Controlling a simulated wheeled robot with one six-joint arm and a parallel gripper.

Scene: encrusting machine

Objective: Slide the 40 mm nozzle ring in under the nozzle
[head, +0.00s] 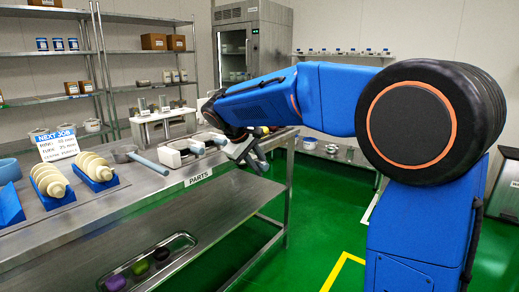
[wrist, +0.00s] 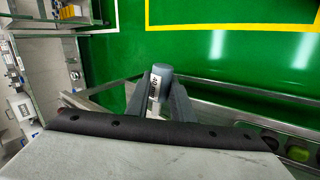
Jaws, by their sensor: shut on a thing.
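My gripper (wrist: 160,100) is shut on a grey-blue handle (wrist: 162,72) with a white label, seen between its two fingers in the wrist view. The label seems to read 40, so I take it for the handle of the 40 mm nozzle ring; the ring itself is hidden there. In the head view my gripper (head: 246,150) hangs at the right end of the parts table, small and partly hidden by my arm. I cannot make out the ring there. I cannot identify the nozzle in either view.
The steel parts table (head: 190,200) holds another ring with a blue handle (head: 130,153), a white-and-grey part (head: 185,152), spiral augers (head: 48,179) and a NEXT JOB sign (head: 57,144). A tray (head: 150,262) lies on its lower shelf. Green floor right of the table is clear.

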